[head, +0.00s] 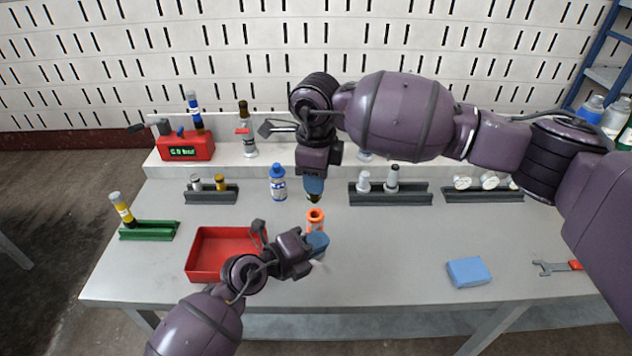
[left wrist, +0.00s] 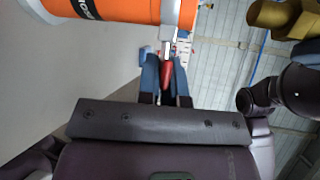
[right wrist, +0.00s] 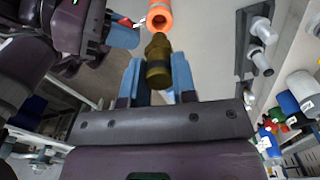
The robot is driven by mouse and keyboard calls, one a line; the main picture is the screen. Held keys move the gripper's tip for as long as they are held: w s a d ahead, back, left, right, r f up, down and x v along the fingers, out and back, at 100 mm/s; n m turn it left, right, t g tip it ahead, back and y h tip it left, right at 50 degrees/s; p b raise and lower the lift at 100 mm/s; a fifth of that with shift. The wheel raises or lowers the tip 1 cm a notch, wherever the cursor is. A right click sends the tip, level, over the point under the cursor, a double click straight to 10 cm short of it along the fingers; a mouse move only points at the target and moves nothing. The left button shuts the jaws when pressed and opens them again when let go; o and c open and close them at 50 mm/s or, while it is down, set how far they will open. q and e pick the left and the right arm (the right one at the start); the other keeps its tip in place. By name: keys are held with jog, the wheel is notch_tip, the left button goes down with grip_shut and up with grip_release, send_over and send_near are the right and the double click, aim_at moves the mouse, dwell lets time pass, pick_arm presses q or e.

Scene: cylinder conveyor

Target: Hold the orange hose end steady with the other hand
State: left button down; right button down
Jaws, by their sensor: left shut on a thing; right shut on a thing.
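The orange hose end (head: 315,216) stands upright with its round open mouth facing up, near the middle of the table. In the left wrist view the orange body (left wrist: 120,10) has a black label and a silver side piece with a red tip (left wrist: 167,74). My left gripper (head: 318,244) is shut on this red-tipped piece, at the hose end's side. My right gripper (head: 314,186) is above the hose end, shut on an olive-brass cylindrical fitting (right wrist: 158,62) that points down.
A red tray (head: 222,252) is left of the hose end. A blue-capped bottle (head: 278,184) stands behind, left of my right gripper. Dark racks (head: 390,198) line the back. A blue block (head: 468,271) and a wrench (head: 555,267) lie right. The table between is clear.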

jog(key=shift+r, duration=2.55)
pick_arm(q)
jog(key=c, duration=1.2)
grip_release()
